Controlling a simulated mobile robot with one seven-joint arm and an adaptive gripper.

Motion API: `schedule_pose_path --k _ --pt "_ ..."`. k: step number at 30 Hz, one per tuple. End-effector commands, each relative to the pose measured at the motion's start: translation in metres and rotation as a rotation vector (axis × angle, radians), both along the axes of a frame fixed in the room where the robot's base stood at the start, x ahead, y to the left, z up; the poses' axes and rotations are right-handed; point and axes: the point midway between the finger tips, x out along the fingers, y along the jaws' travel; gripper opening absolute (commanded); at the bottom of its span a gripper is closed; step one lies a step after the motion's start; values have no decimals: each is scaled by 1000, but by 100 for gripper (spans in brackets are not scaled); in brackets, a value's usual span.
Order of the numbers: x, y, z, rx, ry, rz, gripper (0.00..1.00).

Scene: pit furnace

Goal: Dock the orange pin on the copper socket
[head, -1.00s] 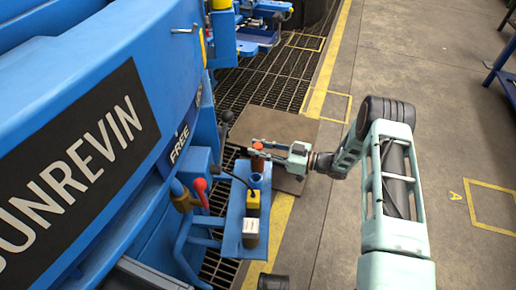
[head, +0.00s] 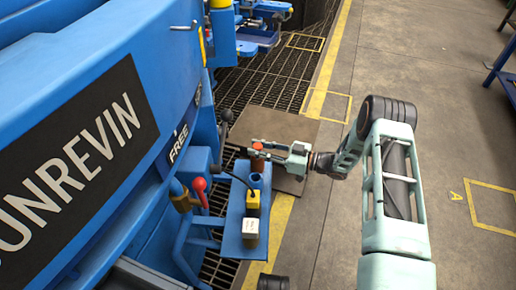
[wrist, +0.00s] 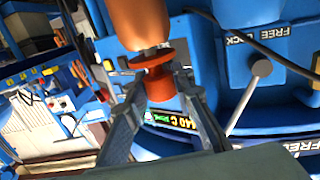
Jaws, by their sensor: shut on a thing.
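The orange pin (head: 258,146) is a red-orange piece with a wide flange, held upright in the head view. It also shows in the wrist view (wrist: 159,82). My gripper (head: 259,153) is shut on it, with one finger on each side. The copper socket (wrist: 138,22) is a smooth copper-coloured cylinder at the top of the wrist view. A short grey stub shows between it and the pin's flange. The pin and socket look lined up and very close; I cannot tell whether the pin is seated.
The blue furnace body (head: 60,70) fills the left.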

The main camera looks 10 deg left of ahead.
Motion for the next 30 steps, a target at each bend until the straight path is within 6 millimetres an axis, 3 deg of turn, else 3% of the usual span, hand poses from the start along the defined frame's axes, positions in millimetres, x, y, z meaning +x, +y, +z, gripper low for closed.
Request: schedule_pose_path --k 14,15,17,30 --pt "0 0 -10 1 -1 0 0" --pt "0 0 -10 1 -1 0 23" --pt "0 0 -10 1 -1 0 30" --pt "-1 -10 -10 -1 0 0 30"
